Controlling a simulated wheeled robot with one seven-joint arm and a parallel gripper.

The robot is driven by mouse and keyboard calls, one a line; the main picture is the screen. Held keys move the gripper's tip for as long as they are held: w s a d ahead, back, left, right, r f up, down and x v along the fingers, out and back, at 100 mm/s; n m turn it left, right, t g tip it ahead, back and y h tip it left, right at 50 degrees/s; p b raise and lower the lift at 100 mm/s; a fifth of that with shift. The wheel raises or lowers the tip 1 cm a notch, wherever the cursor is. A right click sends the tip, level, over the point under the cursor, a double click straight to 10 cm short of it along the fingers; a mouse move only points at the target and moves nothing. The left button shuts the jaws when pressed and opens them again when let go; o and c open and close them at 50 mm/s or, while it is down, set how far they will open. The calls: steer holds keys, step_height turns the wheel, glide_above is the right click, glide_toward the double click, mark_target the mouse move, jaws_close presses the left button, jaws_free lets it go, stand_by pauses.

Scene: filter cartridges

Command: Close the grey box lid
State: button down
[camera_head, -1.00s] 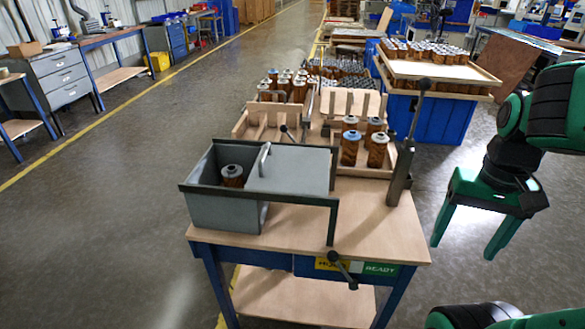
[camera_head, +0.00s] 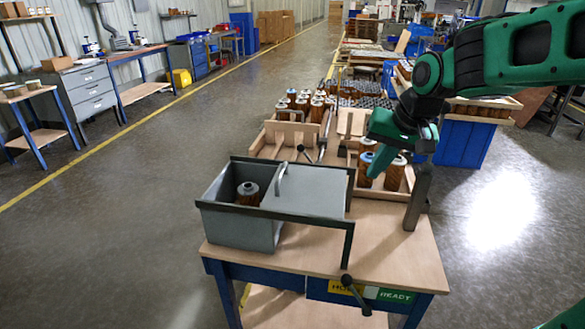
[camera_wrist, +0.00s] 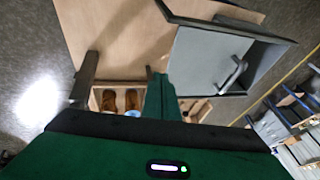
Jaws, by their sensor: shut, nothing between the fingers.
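The grey box (camera_head: 238,228) stands on the front left of the wooden bench. Its left part is open, showing one brown cartridge with a grey top (camera_head: 247,193) inside. The flat grey lid (camera_head: 315,192) lies to the right of the opening, with an upright bar handle (camera_head: 281,179) near its left edge. In the wrist view the lid (camera_wrist: 198,60) and handle (camera_wrist: 233,73) also show. My gripper (camera_head: 371,174) is shut and empty, pointing down over the cartridge tray, behind and right of the lid and apart from it. Its fingers (camera_wrist: 160,92) show in the wrist view.
Cartridges (camera_head: 394,174) stand in a wooden tray under and beside my gripper. A dark upright post (camera_head: 419,200) stands to its right. A dark frame bar (camera_head: 349,222) runs along the lid's right side. A lever (camera_head: 355,293) sits at the bench front. The bench's front right is bare.

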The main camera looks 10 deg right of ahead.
steer(key=w+a+r+n+t+y, duration=0.1)
steer(key=w+a+r+y, duration=0.15)
steer(key=w+a, duration=0.65)
glide_toward(292, 187)
steer(key=w, duration=0.3)
steer(key=shift+d+r+h, duration=0.15)
steer(key=shift+d+h, duration=0.1)
steer(key=shift+d, duration=0.05)
steer(key=shift+w+a+f, duration=0.2)
steer(key=shift+w+a, duration=0.05)
steer(key=shift+a, duration=0.25)
steer(key=shift+w+a+f, duration=0.2)
steer(key=shift+a, duration=0.3)
steer(key=shift+w+a+f, duration=0.1)
steer(key=shift+w+a, duration=0.1)
steer(key=shift+a, duration=0.25)
steer(key=shift+w+a+f, duration=0.1)
steer(key=shift+w+a, duration=0.05)
steer(key=shift+a, duration=0.3)
steer(key=shift+w, duration=0.1)
